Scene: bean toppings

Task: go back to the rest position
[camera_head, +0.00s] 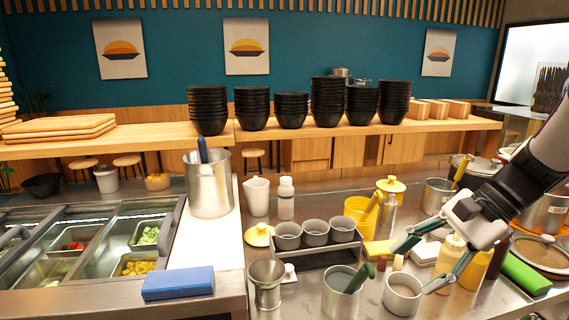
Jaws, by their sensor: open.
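My gripper (411,266) is at the right, reaching in from the right edge on my arm. Its two green-tipped fingers are spread wide and nothing shows between them. It hangs above the steel counter (305,284), over a small grey cup (402,295) and in front of cream and yellow squeeze bottles (451,253). The lower fingertip appears close to the cup's rim; I cannot tell whether it touches.
A grey cup with a green-handled utensil (342,293), a steel cup (266,284) and a rack of three cups (315,234) stand left of my gripper. Pots (545,212) crowd the right. Topping trays (140,264) and a blue block (178,283) are at left. Black bowls (327,101) line the back shelf.

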